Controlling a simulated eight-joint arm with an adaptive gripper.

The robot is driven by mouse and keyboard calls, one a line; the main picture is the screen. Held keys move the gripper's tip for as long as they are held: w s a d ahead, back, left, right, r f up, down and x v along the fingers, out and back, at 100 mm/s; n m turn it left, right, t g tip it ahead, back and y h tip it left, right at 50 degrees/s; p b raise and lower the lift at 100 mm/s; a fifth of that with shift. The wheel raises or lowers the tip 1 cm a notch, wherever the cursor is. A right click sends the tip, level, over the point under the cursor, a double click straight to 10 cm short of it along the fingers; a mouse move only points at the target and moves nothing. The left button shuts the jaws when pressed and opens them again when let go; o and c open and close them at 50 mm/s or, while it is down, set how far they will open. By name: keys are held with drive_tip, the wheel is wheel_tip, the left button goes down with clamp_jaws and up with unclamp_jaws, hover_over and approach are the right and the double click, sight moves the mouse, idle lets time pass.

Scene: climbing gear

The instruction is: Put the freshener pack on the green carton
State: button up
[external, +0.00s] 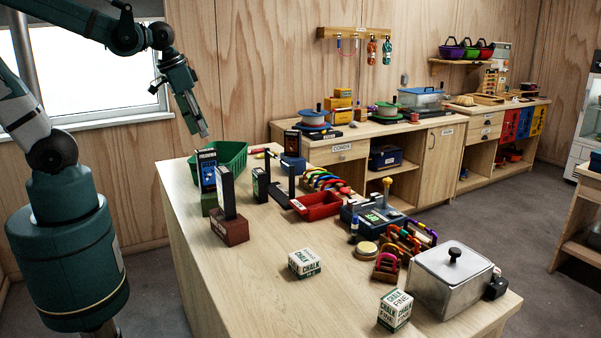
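A dark upright pack with a blue label (208,172), which looks like the freshener pack, stands at the left end of the table. It appears to rest on a green block (209,202), likely the green carton; the contact is partly hidden by a neighbouring black pack. My gripper (204,134) points down above and slightly left of the pack, apart from it. Nothing shows between its fingers, but they are too small to tell open from shut.
A black pack (225,191) on a red-brown block (230,229) stands close in front. A green basket (234,156) is behind. Another dark pack (260,185) and a pack on a blue block (293,164) stand to the right. The near left tabletop (235,285) is clear.

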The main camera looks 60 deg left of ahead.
drive_tip(key=d+r+t, duration=0.1)
drive_tip(key=s+d+r+t, duration=0.1)
drive_tip(key=r, duration=0.1)
drive_tip(key=s+r+t, duration=0.1)
drive_tip(key=shift+s+d+r+t, duration=0.15)
drive_tip(key=shift+d+r+t, duration=0.15)
drive_tip(key=shift+d, duration=0.1)
